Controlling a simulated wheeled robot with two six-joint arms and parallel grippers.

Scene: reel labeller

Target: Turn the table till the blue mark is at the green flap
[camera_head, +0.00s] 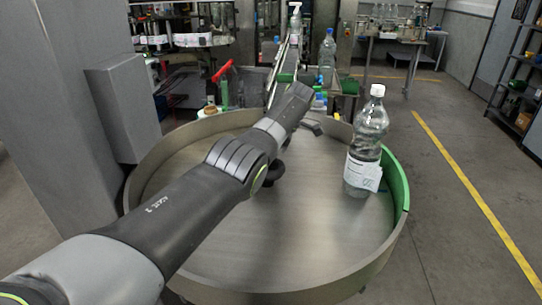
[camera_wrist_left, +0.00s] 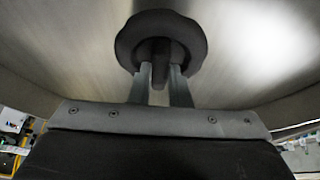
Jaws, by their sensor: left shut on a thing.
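The round metal table (camera_head: 300,240) has a raised rim and fills the middle of the head view. The green flap (camera_head: 396,182) is on its right rim. I see no blue mark on the table; my left arm hides part of it. A dark round knob (camera_head: 274,174) shows partly below my arm near the table's middle. In the wrist view, my left gripper (camera_wrist_left: 160,75) has its fingers shut on the knob (camera_wrist_left: 160,30). In the head view, the arm hides these fingers. My right gripper is not in view.
A clear labelled bottle (camera_head: 367,145) with a white cap stands upright on the table beside the green flap. A conveyor with another bottle (camera_head: 327,55) lies behind. A grey box (camera_head: 122,108) stands at the left. The floor at right is free, with a yellow line (camera_head: 470,190).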

